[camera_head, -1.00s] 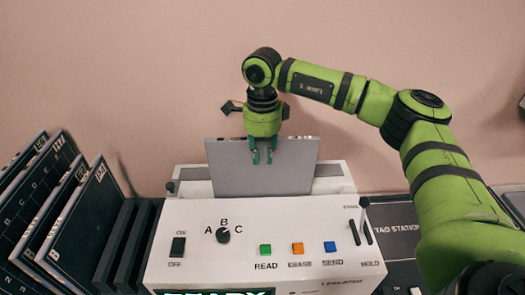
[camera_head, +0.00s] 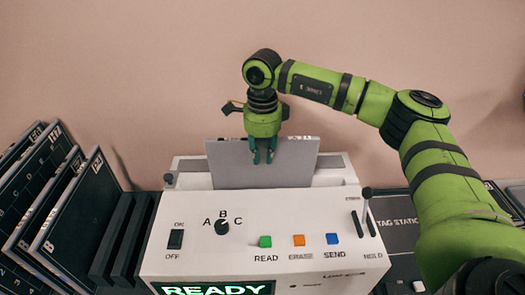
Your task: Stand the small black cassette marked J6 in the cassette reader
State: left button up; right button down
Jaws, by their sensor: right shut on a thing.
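The white cassette reader (camera_head: 200,258) stands in the middle, with a lit screen (camera_head: 215,288) reading READY. A flat grey plate-like cassette (camera_head: 225,170) stands upright at the slot behind the reader's front panel. Its lower edge is hidden, so I cannot tell how deep it sits. The face towards me looks plain grey, and no J6 mark is readable. My right gripper (camera_head: 263,157) points down and is shut on the cassette's top edge. My left gripper is out of view.
Several dark, lettered cassettes (camera_head: 75,215) lean in a rack at the left, beside empty black slots (camera_head: 130,235). The reader's front has a dial (camera_head: 222,227), coloured buttons (camera_head: 299,240) and a lever (camera_head: 366,208). A dark tag station (camera_head: 392,222) lies right, partly behind my arm.

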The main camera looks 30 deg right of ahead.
jog(key=shift+f+b, duration=1.75)
jog(key=shift+f, duration=0.75)
jog(key=c, duration=1)
grip_release()
jog(key=shift+s, duration=0.1)
notch_tip(320, 180, up, 12)
jog(key=shift+r, duration=0.1)
notch_tip(320, 180, up, 6)
jog(key=p, duration=0.5)
send_over(263, 168)
